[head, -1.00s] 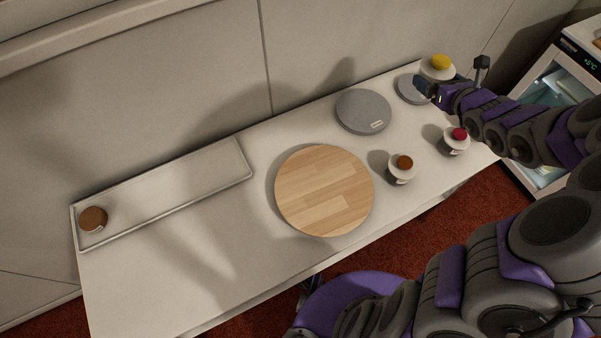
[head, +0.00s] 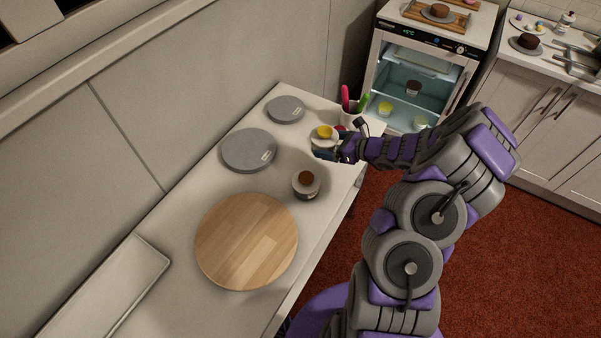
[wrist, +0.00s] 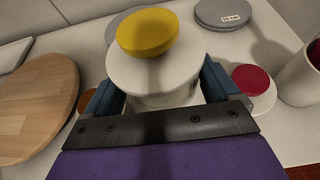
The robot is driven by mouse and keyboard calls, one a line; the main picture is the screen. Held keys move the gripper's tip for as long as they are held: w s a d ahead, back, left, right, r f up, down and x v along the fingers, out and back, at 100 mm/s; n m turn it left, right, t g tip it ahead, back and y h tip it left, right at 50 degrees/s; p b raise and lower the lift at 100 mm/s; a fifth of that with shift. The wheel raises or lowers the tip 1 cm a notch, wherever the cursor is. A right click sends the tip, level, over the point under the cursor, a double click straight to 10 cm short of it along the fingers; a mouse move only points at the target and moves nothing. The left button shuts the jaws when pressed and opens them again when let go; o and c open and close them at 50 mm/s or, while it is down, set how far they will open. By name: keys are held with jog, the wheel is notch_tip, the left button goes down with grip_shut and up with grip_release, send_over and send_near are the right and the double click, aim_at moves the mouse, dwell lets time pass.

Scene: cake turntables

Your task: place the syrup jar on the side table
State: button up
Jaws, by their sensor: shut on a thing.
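A white jar with a yellow top (head: 324,131) is in my gripper (head: 326,151). In the wrist view the white jar body (wrist: 150,72) is between the two blue fingers (wrist: 160,90), which are shut on it. Its base is hidden, so I cannot tell its height above the worktable (head: 232,318). A similar jar with a brown top (head: 306,180) stands on the worktable. One with a red top (head: 340,128) is partly hidden behind my gripper and clearer in the wrist view (wrist: 252,80). No label reading syrup is legible, and I cannot tell which surface is the side table.
A round wooden board (head: 247,241), two grey discs (head: 249,150) (head: 285,109) and a tray (head: 115,290) are on the worktable. A cup with pink and green utensils (head: 351,117) stands at its far end. Beyond are a glass-door fridge (head: 384,78) and a counter (head: 552,66).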

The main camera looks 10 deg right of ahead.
notch_tip(320, 180, down, 6)
jog(key=shift+d+r+b, duration=0.15)
jog(key=shift+b, duration=0.6)
notch_tip(320, 180, down, 4)
jog(key=shift+f+b, duration=0.1)
jog(key=shift+b, duration=0.45)
jog(key=shift+c, duration=0.7)
jog(key=o, duration=1.1)
